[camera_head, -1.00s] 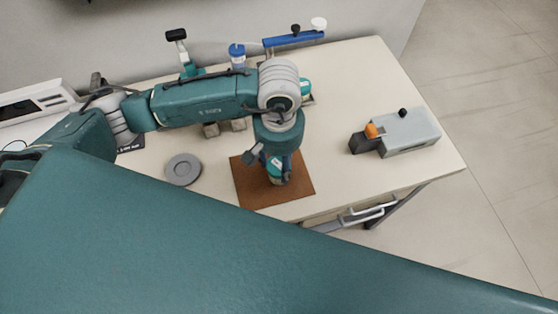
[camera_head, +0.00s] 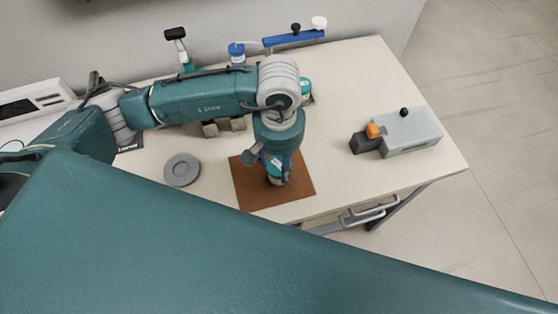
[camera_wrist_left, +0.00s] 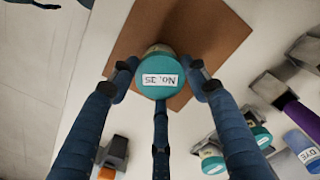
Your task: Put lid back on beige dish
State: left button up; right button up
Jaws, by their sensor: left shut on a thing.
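A teal lid (camera_wrist_left: 158,77) with a white label reading "No. 25" sits between the fingers of my left gripper (camera_wrist_left: 160,85). The beige dish (camera_wrist_left: 157,49) shows as a pale edge just behind the lid, over the brown mat (camera_wrist_left: 212,32). I cannot tell whether the lid is fully seated on it. In the head view, my left gripper (camera_head: 275,168) points down over the brown mat (camera_head: 295,192), shut on the lid. The arm hides much of the dish there. My right gripper is not in view.
A grey round disc (camera_head: 182,170) lies left of the mat. A grey device (camera_head: 412,132) with an orange part stands at the right. Other teal-lidded jars (camera_wrist_left: 258,137) and a blue dye bottle (camera_wrist_left: 301,147) stand behind. The table between mat and device is clear.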

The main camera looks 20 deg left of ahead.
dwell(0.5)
pick_arm(q)
jog(key=shift+f+b, duration=0.5)
jog(key=shift+b, duration=0.4)
dwell(0.4)
jog(key=o, duration=1.1)
